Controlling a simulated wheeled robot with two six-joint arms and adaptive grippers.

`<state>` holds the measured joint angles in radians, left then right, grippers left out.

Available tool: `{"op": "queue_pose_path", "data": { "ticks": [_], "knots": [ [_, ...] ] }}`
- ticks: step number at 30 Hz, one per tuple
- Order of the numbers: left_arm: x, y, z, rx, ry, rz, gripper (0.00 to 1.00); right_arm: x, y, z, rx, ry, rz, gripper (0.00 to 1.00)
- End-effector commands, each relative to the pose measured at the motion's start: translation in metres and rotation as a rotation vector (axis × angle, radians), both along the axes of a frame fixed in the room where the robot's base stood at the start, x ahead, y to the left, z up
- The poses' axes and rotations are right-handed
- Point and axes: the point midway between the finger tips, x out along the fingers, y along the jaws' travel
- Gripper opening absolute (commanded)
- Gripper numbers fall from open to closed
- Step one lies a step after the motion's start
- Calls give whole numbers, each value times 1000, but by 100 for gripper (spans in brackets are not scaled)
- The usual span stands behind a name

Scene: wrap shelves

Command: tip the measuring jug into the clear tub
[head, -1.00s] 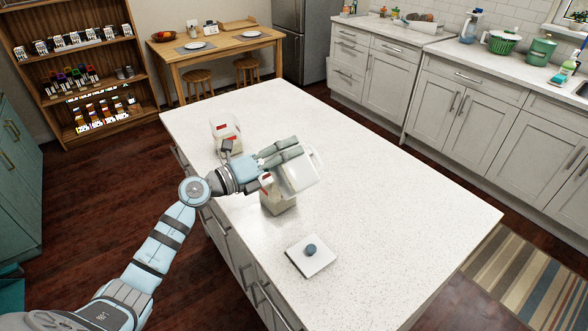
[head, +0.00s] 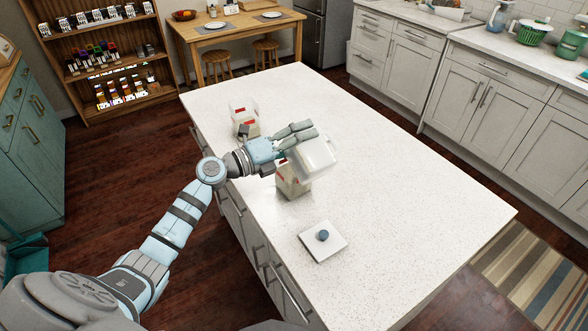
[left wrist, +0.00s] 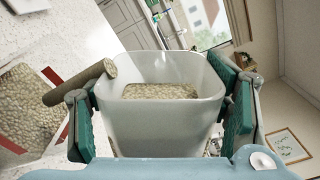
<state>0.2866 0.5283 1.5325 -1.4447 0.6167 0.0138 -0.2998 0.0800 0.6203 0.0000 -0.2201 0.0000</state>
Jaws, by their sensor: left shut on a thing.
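My left gripper (head: 292,148) is shut on the translucent white measuring jug (head: 318,154), held tilted above the counter. In the left wrist view the jug (left wrist: 155,130) sits between the green finger pads and holds beige grains. The clear tub (head: 293,186), with red marks, stands upright on the counter, just below and beside the jug, partly hidden by it. The left wrist view shows grains inside the tub (left wrist: 28,110). A tan column there (left wrist: 80,82) runs from the jug's rim toward the tub and looks like pouring grains. My right gripper is out of view.
A similar container with red marks (head: 244,118) stands behind my left wrist. A white square lid with a blue-grey knob (head: 322,241) lies in front of the tub. The white counter (head: 420,200) is clear to the right.

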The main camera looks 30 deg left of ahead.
Motion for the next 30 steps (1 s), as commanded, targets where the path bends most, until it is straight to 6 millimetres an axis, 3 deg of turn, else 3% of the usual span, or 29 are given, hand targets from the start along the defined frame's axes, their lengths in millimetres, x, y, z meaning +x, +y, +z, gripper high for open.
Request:
{"op": "queue_pose_path", "data": {
  "ticks": [10,16,20,30],
  "knots": [
    [0,0,0,7,-6,0,22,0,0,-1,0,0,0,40],
    [0,0,16,428,-265,0,22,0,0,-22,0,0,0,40],
    [-6,-10,27,487,-300,-2,22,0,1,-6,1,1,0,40],
    [-35,-58,51,683,-424,0,22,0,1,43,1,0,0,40]
  ]
}}
